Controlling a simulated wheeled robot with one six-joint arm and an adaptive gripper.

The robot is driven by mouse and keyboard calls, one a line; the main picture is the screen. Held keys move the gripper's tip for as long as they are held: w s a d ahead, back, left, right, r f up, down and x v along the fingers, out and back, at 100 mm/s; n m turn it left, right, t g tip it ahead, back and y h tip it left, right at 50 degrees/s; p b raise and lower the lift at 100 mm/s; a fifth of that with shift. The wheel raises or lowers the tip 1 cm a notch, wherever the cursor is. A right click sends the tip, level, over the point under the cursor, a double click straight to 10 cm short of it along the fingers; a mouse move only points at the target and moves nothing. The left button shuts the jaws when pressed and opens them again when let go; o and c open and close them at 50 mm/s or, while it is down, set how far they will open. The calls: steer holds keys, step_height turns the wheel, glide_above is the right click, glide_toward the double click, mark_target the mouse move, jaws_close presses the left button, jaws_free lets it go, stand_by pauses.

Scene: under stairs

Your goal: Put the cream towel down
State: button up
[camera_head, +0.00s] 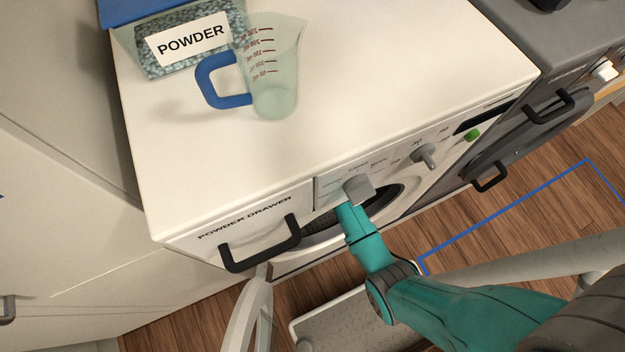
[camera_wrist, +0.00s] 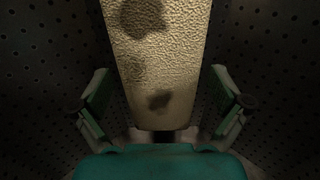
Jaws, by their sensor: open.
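The cream towel (camera_wrist: 160,65), with dark stains, lies inside the dark perforated drum (camera_wrist: 270,60) in the wrist view. My gripper (camera_wrist: 160,82) is open, with one finger on each side of the towel and a dark gap between each finger and the cloth. The near end of the towel lies close to my palm. In the head view my arm reaches into the round opening of the white washing machine (camera_head: 330,130); my fingers and the towel are hidden there.
The washer's white door (camera_head: 250,315) stands open at the left of my arm. A powder drawer handle (camera_head: 260,248) juts out above it. A measuring jug (camera_head: 275,70) and a powder box (camera_head: 190,40) stand on top. A blue outline (camera_head: 505,208) marks floor at the right.

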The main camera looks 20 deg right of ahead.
step_height(320, 180, up, 5)
stand_by(0.3)
steer(key=shift+s+f, duration=0.25)
steer(key=shift+f, duration=0.05)
steer(key=s+f+t, duration=0.1)
steer(key=s, duration=0.1)
steer(key=s+f+t, duration=0.1)
steer(key=s+f, duration=0.1)
steer(key=s, duration=0.1)
steer(key=s+f+t, duration=0.1)
steer(key=s, duration=0.2)
steer(key=shift+s+f, duration=0.1)
steer(key=shift+f, duration=0.1)
steer(key=s+t, duration=0.1)
steer(key=s, duration=0.2)
steer(key=s+r+t, duration=0.1)
steer(key=s, duration=0.2)
steer(key=s+r+t, duration=0.1)
steer(key=s, duration=0.3)
steer(key=shift+r+t, duration=0.2)
steer(key=shift+t, duration=0.2)
steer(key=s+r+t, duration=0.4)
steer(key=s+r, duration=0.4)
steer(key=r, duration=0.6)
steer(key=s+r+t, duration=0.4)
steer(key=s+r, duration=0.4)
steer(key=r, duration=0.5)
steer(key=shift+s+r, duration=0.35)
steer(key=shift+r, duration=0.05)
